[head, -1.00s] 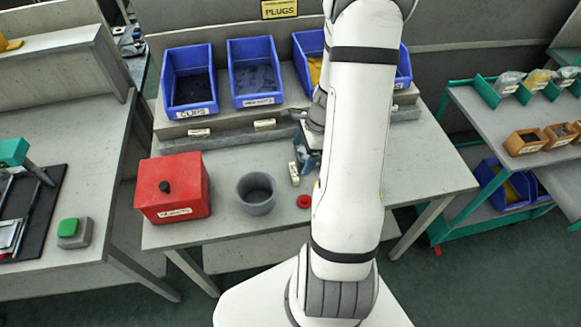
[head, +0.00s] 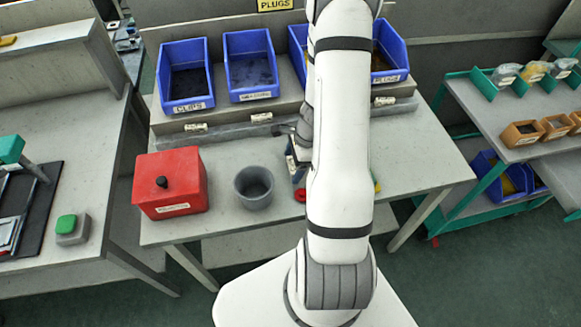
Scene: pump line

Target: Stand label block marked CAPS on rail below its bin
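A small pale block (head: 290,163), which may be the CAPS label block, is on the table just left of my arm; its marking is too small to read. My gripper (head: 288,136) is close above it, partly hidden behind my arm, and its fingers are not clear. The rail (head: 228,131) runs below the blue bins. Label blocks stand on it under the CLIPS bin (head: 187,78), under the second bin (head: 251,68) and under the PLUGS bin (head: 388,55). A third bin (head: 298,45) is mostly hidden by my arm, as is the rail below it.
A red box (head: 171,184) with a black knob and a grey cup (head: 254,187) stand on the table's left front. A red ring (head: 300,195) lies beside my arm. A green-shelved cart (head: 510,130) stands to the right. The table's right front is mostly clear.

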